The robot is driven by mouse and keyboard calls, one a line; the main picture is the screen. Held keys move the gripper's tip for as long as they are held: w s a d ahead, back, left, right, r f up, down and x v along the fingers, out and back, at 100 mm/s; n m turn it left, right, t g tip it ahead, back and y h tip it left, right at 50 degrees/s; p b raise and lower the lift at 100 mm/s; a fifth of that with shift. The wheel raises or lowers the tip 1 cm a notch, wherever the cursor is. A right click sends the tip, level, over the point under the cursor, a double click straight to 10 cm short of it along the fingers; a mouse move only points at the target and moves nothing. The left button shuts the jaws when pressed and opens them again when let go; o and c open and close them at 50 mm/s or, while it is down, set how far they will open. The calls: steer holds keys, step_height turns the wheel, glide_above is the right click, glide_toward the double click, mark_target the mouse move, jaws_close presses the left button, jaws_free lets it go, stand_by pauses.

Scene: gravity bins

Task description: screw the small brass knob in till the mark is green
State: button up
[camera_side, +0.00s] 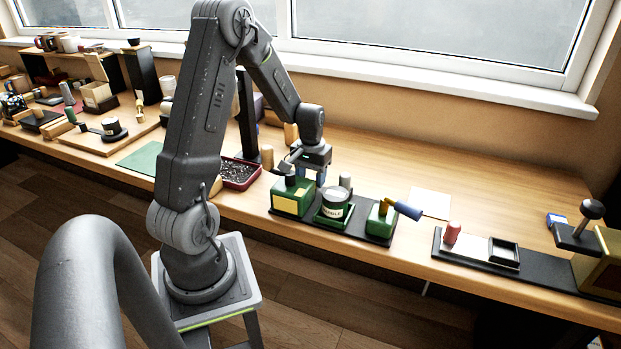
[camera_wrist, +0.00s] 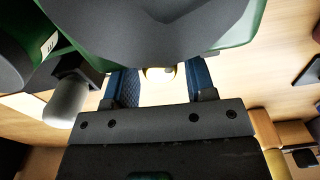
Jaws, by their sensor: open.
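My gripper (camera_side: 311,176) is over the back of the left green box (camera_side: 293,196), which has a pale yellow label and a dark top. In the wrist view my gripper (camera_wrist: 158,82) has its two blue fingers apart. A small brass-coloured round part, likely the brass knob (camera_wrist: 152,75), shows between them, partly hidden by the box's dark top (camera_wrist: 165,25). I cannot tell whether a finger touches it. The knob is hidden in the side view. I cannot make out the mark or its colour in either view.
A green unit with a grey-white round top (camera_side: 335,203) and a green block with a blue handle (camera_side: 408,210) stand to the right on the same black base. A grey post (camera_wrist: 66,100) is close to the left finger. A red tray (camera_side: 240,172) lies left.

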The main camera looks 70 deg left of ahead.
steer(key=n, duration=0.4)
steer(key=shift+n, duration=0.4)
steer(key=m, duration=0.6)
steer(key=shift+c, duration=0.3)
steer(key=c, duration=0.7)
steer(key=o, duration=0.8)
steer(key=shift+r, duration=0.1)
